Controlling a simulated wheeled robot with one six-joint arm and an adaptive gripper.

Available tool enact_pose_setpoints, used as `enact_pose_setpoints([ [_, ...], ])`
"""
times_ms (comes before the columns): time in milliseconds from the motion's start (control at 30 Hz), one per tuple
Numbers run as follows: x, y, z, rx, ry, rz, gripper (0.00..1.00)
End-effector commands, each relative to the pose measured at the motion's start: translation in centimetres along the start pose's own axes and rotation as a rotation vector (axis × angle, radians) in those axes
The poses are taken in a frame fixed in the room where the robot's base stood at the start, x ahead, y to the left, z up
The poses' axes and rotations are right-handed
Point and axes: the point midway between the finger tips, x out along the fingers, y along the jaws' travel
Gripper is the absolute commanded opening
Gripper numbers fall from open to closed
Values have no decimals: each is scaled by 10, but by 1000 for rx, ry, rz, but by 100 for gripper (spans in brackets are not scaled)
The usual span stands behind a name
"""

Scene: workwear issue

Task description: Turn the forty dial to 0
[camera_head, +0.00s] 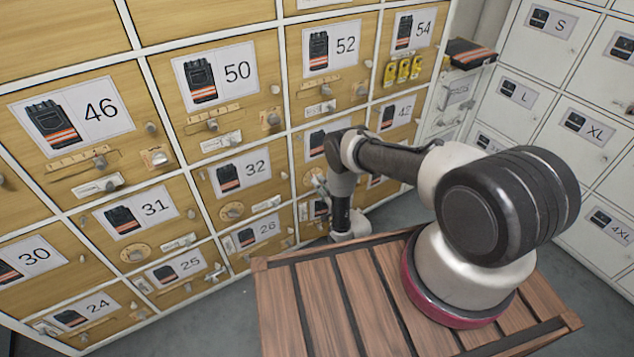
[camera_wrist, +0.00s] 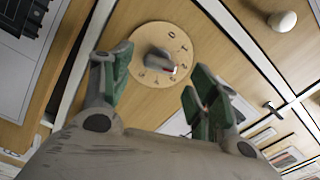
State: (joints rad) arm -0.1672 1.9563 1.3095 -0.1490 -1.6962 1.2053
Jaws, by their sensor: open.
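In the wrist view, a round wooden dial plate (camera_wrist: 149,38) with small printed figures sits on a light wooden locker door. At its middle is a grey knob (camera_wrist: 157,59) with a red mark at its lower-right end. What looks like the 0 is at the plate's upper right, away from the red mark. My gripper (camera_wrist: 159,69) is open, with one green-padded finger on each side of the knob in this view. I cannot tell whether they touch it.
Numbered wooden lockers with knobs and latches surround the spot, such as 52 (camera_head: 345,45) above and 32 (camera_head: 256,168) to the left. White lockers (camera_head: 548,80) stand at the right. A slatted wooden top (camera_head: 335,295) lies below my arm. A round door knob (camera_wrist: 282,20) is at upper right.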

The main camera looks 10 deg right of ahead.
Motion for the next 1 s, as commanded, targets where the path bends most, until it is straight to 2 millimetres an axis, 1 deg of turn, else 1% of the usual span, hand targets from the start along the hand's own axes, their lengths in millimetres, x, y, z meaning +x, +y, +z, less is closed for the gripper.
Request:
enact_pose_setpoints([
  [33,8,-1,0,-1,0,-2,60],
  [100,18,0,0,-2,1,0,60],
  [200,29,0,0,-2,0,1,60],
  [333,34,0,0,-1,0,2,60],
  [533,35,1,0,-2,0,3,60],
  [567,35,1,0,-2,0,3,58],
  [600,35,1,0,-2,0,3,51],
  [667,35,1,0,-2,0,3,40],
  [800,35,1,0,-2,0,3,14],
  [1000,34,1,0,-8,0,3,14],
])
